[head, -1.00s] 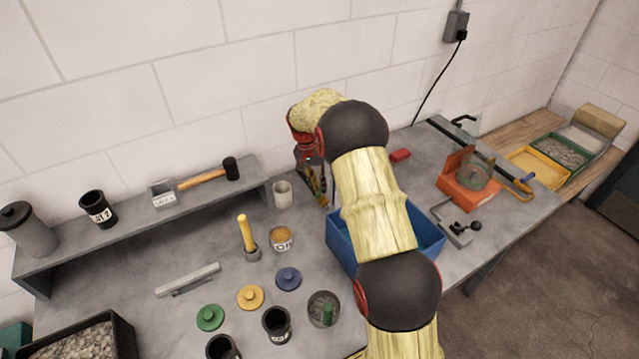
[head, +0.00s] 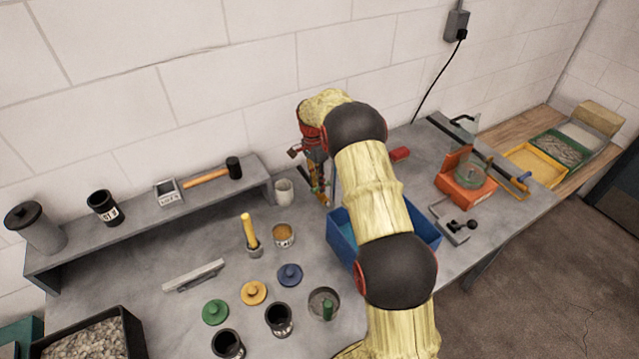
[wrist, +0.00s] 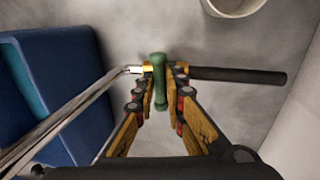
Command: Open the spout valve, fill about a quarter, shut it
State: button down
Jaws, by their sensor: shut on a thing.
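My gripper (wrist: 160,82) is shut on a short green handle (wrist: 159,68), which stands between the fingertips in the wrist view. A dark rod (wrist: 240,75) runs right from the fingertips. A thin metal rod (wrist: 75,108) runs to the lower left, with a small yellow band (wrist: 147,69) near the handle. I cannot tell how these parts join, or whether the green handle is the spout valve. In the head view my gripper (head: 319,185) is low by the back wall, between a pale cup (head: 284,191) and the blue bin (head: 341,238). My arm hides part of the bin. No fill level shows.
The cup's rim (wrist: 233,6) is close, at the wrist view's top right. The blue bin (wrist: 65,85) is at left.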

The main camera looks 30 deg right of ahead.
jog(key=shift+m, duration=0.3)
jog(key=c, duration=1.9)
grip_release()
jog(key=shift+o, duration=0.3)
notch_tip(320, 180, up, 12)
jog(key=w, duration=0.2)
jog(key=shift+w, duration=0.2)
jog(key=shift+a, duration=0.1)
